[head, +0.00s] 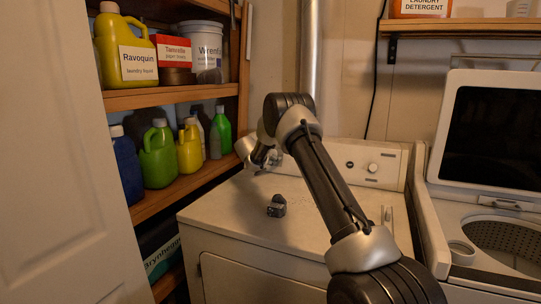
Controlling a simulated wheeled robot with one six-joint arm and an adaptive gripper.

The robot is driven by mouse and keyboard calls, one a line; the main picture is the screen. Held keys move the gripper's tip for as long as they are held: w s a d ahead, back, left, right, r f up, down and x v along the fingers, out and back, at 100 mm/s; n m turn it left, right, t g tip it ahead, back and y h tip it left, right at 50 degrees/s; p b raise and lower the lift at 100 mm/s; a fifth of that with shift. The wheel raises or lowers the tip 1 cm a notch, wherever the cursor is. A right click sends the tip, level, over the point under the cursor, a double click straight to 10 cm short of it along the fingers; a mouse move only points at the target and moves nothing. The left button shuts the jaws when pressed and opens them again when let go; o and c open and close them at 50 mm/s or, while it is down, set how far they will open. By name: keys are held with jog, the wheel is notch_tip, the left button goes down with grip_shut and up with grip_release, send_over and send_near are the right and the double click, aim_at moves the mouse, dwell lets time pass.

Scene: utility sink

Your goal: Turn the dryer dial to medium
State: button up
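The white dryer (240,215) stands in the middle of the head view, with a raised control panel (395,160) along its back. A round pale dial (373,168) sits toward the panel's right side. A smaller dark round control (349,164) is just left of it. The dial's marks are too small to read. My arm arches over the dryer, and my gripper (272,160) seems to be near the panel's left end, well left of the dial. The wrist and arm largely hide it, so its fingers cannot be made out. Part of the panel is hidden behind the arm.
A small dark grey object (277,206) lies on the dryer top. Wooden shelves (180,95) with bottles and tubs stand on the left, beside a white door (60,170). An open-lidded washer (490,230) adjoins the dryer's right. The dryer top is otherwise mostly clear.

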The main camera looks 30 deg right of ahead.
jog(key=v, duration=1.2)
jog(key=shift+r, duration=0.1)
jog(key=shift+d, duration=0.1)
